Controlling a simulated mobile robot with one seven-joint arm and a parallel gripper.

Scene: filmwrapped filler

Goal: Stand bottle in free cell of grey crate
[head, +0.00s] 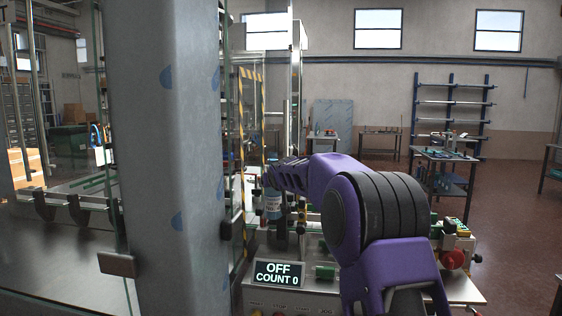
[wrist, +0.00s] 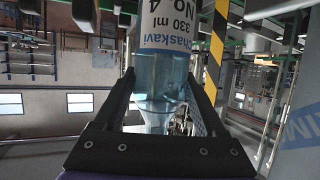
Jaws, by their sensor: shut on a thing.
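A clear light-blue bottle (wrist: 160,75) with a white label reading "330 ml No 4" is between the two dark fingers of my gripper (wrist: 164,80) in the wrist view. The gripper is shut on it, and its narrow neck points towards the gripper's base. In the head view the bottle (head: 272,204) shows small, just beyond the end of my purple arm and right of the striped post. My fingers are hard to make out there. I cannot make out the grey crate in either view.
A broad grey column (head: 170,150) blocks much of the left of the head view. A yellow-black striped post (head: 242,150) and glass panels stand beside the bottle. A display reading "OFF COUNT 0" (head: 279,274) and a control panel are below. Open floor lies at right.

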